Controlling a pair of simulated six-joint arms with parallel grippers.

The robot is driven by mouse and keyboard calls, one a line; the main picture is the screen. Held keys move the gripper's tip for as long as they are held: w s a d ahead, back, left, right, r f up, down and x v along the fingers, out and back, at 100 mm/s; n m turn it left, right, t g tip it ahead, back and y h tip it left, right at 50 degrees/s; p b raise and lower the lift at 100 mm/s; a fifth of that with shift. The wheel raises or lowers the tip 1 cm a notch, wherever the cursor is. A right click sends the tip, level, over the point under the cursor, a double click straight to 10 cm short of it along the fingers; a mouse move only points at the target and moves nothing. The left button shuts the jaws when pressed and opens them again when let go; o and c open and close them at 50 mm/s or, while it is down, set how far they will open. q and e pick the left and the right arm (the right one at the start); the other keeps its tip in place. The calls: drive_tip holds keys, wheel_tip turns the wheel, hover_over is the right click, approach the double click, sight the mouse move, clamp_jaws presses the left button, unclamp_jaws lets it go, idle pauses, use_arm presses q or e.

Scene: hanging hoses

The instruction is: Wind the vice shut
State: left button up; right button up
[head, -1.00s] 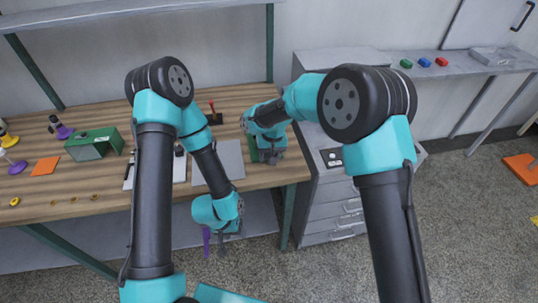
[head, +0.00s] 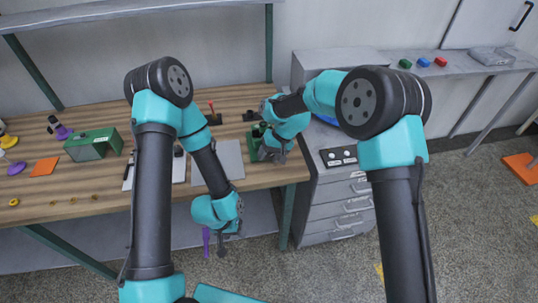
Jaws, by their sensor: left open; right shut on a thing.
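The green vice (head: 256,148) stands at the right end of the wooden workbench, partly hidden behind my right gripper and wrist. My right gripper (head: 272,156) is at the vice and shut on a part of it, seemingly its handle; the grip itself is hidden. The jaw gap of the vice cannot be made out. My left gripper (head: 214,246) hangs open and empty in front of the bench's front edge, below the top, apart from the vice. A purple finger-like piece shows at its left side.
A grey plate (head: 231,158) lies left of the vice. A red-handled tool (head: 212,113) stands behind it. A green box-like holder (head: 93,144) and an orange square (head: 45,166) are on the left. A grey drawer cabinet (head: 340,205) stands close on the right.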

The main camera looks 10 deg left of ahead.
drive_tip(key=o, duration=0.9)
drive_tip(key=shift+r, duration=0.1)
drive_tip(key=v, duration=1.7)
drive_tip(key=shift+d+r, duration=0.1)
drive_tip(key=shift+d, duration=0.05)
